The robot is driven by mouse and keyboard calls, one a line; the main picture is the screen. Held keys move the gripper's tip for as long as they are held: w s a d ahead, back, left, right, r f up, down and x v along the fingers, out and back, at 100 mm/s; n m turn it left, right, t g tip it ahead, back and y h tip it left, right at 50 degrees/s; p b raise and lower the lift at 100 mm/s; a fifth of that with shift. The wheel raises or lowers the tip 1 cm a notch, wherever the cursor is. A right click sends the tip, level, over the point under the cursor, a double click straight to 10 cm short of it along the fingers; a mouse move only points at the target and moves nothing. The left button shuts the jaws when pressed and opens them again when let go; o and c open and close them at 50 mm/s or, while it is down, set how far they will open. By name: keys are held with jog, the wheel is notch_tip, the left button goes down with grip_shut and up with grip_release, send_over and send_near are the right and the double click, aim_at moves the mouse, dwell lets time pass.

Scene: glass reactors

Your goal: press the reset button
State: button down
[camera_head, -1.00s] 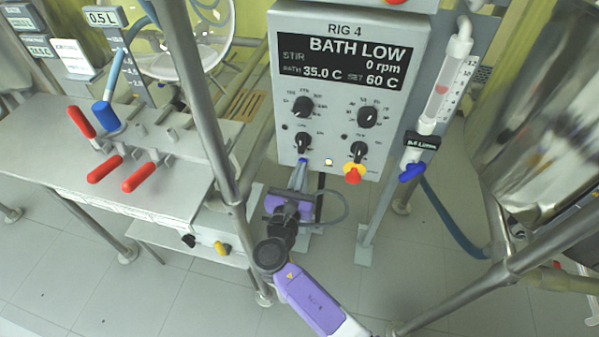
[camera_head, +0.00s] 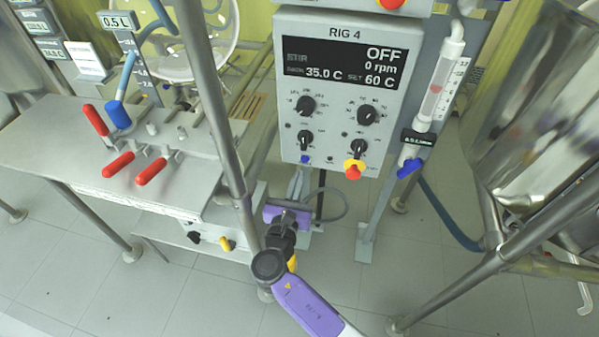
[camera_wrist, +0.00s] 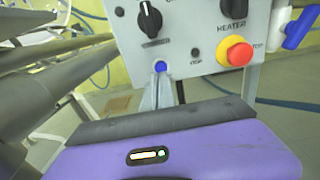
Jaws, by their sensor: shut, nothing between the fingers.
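A small blue button (camera_head: 305,159) sits at the bottom left of the RIG 4 control panel (camera_head: 333,143). I cannot read a label for it. It also shows in the wrist view (camera_wrist: 160,67), under a black knob. My gripper (camera_head: 301,174) is shut and empty, its narrow fingers pointing up at the panel. In the wrist view the fingertips (camera_wrist: 158,82) appear just below the blue button; I cannot tell whether they touch it. The panel's display (camera_head: 344,64) reads OFF, 0 rpm, 35.0 C and set 60 C.
A red mushroom knob on a yellow collar (camera_head: 353,170) is right of the blue button. Black knobs (camera_head: 305,141) sit above. A metal post (camera_head: 212,100) stands left of my gripper. A flow tube with a blue valve (camera_head: 409,168) hangs at the right.

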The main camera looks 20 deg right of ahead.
jog(key=p+v, duration=0.1)
jog(key=v, duration=0.7)
jog(key=shift+s+a, duration=0.2)
jog(key=shift+a, duration=0.05)
jog(key=shift+f, duration=0.1)
dwell(0.3)
